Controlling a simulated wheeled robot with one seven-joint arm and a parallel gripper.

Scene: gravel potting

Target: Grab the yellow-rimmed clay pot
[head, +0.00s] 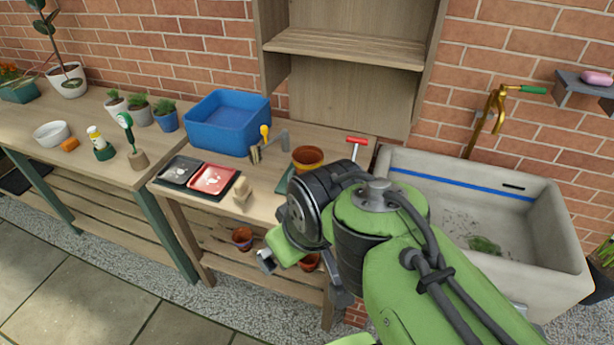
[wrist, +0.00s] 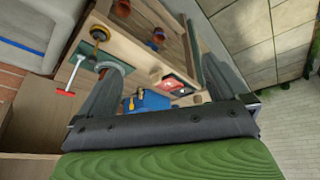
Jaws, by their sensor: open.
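The clay pot with a yellow rim (head: 308,157) stands upright on the right part of the potting bench, just behind my arm in the head view. In the wrist view the yellow-rimmed pot (wrist: 99,34) is at the upper left, apart from the fingers. My gripper (head: 303,277) is in front of the bench, pointing down, with its jaws apart. In the wrist view my gripper (wrist: 155,85) has a finger on each side and no object held between them. My arm hides part of the bench near the pot.
Other clay pots (head: 242,237) sit on the lower shelf. A red-handled tool (head: 356,142), a blue tub (head: 228,122), a red tray (head: 212,180) and a wooden block (head: 242,192) are on the bench. A stone sink (head: 555,235) stands at the right.

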